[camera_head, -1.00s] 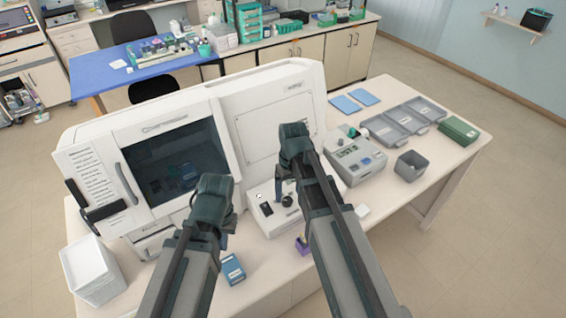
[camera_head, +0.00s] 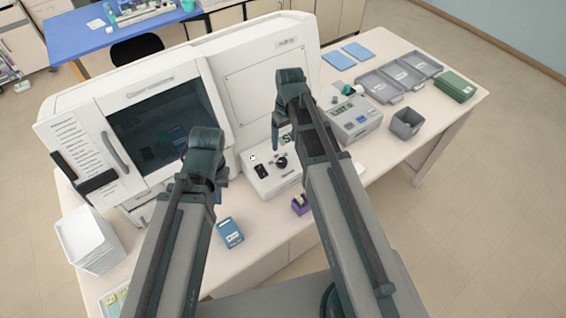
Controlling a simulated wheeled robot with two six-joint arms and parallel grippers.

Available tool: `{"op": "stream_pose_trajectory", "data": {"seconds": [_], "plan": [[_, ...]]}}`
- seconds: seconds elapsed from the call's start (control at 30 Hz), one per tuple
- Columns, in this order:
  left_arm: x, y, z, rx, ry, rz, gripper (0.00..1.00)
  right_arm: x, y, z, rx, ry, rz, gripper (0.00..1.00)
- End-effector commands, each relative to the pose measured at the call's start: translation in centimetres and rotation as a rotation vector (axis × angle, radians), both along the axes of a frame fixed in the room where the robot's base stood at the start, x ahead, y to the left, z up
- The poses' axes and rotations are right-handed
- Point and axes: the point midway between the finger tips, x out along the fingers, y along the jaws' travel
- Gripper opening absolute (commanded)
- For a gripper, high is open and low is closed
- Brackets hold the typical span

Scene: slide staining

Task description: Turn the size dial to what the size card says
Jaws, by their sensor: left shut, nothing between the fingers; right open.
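A white control box (camera_head: 284,183) stands at the front of the large white machine. On it are a round black dial (camera_head: 281,162) and a black switch or display (camera_head: 261,172). The dial's setting is too small to read. My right gripper (camera_head: 276,138) is open, hanging above and behind the dial, apart from it and partly hidden by its own arm. My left gripper (camera_head: 223,178) is shut and empty, left of the box and mostly hidden by its wrist. I cannot make out which item is the size card; a small white piece (camera_head: 360,168) lies right of the box.
A grey instrument (camera_head: 352,122) with a green display stands right of the box. A grey bin (camera_head: 406,123), grey trays (camera_head: 395,83) and a green box (camera_head: 456,88) are further right. A blue box (camera_head: 230,232) and a purple item (camera_head: 300,205) lie near the front edge.

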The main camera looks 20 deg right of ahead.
Motion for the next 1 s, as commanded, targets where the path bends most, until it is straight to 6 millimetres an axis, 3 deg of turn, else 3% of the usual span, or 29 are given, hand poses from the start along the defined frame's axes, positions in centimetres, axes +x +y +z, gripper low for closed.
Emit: {"op": "stream_pose_trajectory", "data": {"seconds": [0.03, 0.6, 1.0], "plan": [[0.0, 0.0, -1.5, 0.0, -0.001, 0.001, 0.0, 0.0, 0.1, -1.5, 0.0, 0.0, 0.0, 0.78], [0.1, 0.0, -9.3, 0.0, -0.002, -0.003, 0.0, -0.2, 0.6, -9.4, 0.0, 0.0, 0.0, 0.78], [0.1, 0.0, -10.1, 0.001, -0.002, -0.006, 0.0, -0.2, 0.6, -10.1, 0.0, 0.0, 0.0, 0.78]]}}
